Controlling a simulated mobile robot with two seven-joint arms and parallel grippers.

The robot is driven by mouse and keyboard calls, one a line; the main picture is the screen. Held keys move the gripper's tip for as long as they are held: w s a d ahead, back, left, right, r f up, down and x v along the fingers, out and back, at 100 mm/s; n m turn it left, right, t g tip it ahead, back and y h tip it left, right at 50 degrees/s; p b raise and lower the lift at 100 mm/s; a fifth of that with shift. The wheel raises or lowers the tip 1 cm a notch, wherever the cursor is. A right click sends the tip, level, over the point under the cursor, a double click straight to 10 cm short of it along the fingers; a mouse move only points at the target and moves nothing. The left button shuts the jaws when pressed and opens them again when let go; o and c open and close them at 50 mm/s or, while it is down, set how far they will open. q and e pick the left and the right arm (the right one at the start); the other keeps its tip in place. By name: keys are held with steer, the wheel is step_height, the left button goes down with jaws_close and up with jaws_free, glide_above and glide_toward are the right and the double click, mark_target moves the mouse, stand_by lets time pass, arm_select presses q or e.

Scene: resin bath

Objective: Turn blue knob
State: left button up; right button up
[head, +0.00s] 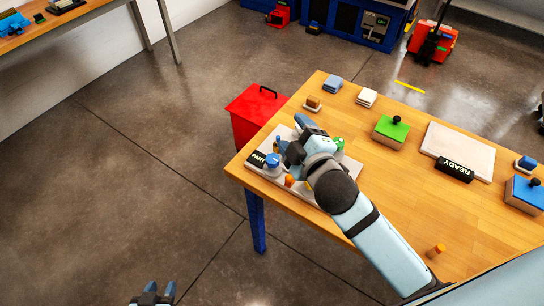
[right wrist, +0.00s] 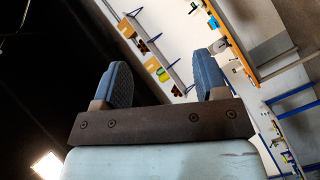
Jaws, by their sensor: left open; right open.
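A light board (head: 262,170) labelled PART lies at the table's near left corner. A small blue knob-like piece (head: 273,160) stands on it beside the label. Green and orange pieces (head: 290,181) show on the board, partly behind my right arm. My right gripper (head: 291,133) is open above the board's far side, up and right of the blue piece; I see no contact. In the right wrist view its two fingers (right wrist: 165,82) are apart with nothing between them. My left gripper (head: 153,292) is open and empty at the bottom edge, over the floor.
The wooden table (head: 410,205) also holds a green block with a black knob (head: 390,132), a white panel (head: 457,148) with a READY label, blue blocks (head: 524,194) at right and an orange peg (head: 436,250). A red bin (head: 255,112) stands behind the table's left corner.

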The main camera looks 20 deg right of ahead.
steer(key=w+a+r+n+t+y, duration=0.3)
steer(key=a+r+n+y, duration=0.4)
steer(key=r+n, duration=0.25)
steer(key=s+a+n+g+y, duration=0.3)
steer(key=a+n+g+y, duration=0.95)
steer(key=n, duration=1.15)
steer(key=n+g+h, duration=0.7)
steer(key=n+h, duration=1.1)
steer(key=h, duration=0.3)
glide_toward(273, 158)
step_height(273, 158, down, 8)
steer(key=p, duration=0.3)
steer(key=shift+w+f, duration=0.15)
steer(key=shift+f, duration=0.65)
